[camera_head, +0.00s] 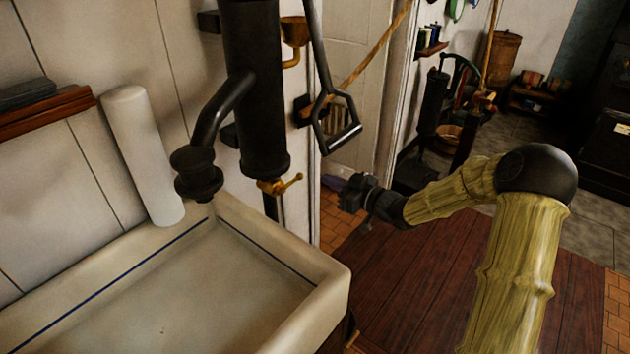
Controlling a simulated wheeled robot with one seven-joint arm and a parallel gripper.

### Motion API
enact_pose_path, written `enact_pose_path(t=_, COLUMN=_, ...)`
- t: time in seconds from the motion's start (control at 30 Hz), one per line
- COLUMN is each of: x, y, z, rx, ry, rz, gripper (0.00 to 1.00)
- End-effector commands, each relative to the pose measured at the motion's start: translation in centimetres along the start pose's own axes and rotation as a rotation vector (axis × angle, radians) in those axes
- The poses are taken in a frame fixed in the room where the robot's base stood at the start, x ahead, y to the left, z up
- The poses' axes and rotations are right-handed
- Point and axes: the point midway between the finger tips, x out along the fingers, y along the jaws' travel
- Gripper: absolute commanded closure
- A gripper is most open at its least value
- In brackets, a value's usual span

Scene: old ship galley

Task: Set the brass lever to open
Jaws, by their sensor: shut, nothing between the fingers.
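A small brass lever (289,184) sits on a brass fitting at the bottom of the black pump cylinder (255,95). Its handle slants up to the right. I see no marks for open or closed. My gripper (345,193) is shut and empty, to the right of the lever and apart from it, beyond the sink's back right corner in the picture. It points left. Its fingers are small and dark, so fine detail is hard to make out.
A white sink (215,290) fills the lower left, under the pump's black spout (197,175). A black loop-ended pump handle (337,122) hangs above my gripper. A white roll (142,155) leans at the wall. The wooden floor (410,290) right of the sink is clear.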

Motion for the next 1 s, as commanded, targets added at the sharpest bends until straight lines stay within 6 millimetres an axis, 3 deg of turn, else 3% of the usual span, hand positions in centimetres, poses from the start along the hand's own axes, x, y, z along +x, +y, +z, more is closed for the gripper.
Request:
enact_pose_path(t=0.6, x=9.8, y=0.0, z=0.1, rx=0.003, ry=-0.001, rz=0.002, gripper=1.00)
enact_pose_path(t=0.8, x=10.3, y=-0.1, z=3.1, rx=0.003, ry=-0.002, rz=0.000, gripper=1.00)
enact_pose_path(t=1.0, x=10.5, y=0.0, z=4.0, rx=0.001, ry=-0.002, rz=0.001, gripper=1.00)
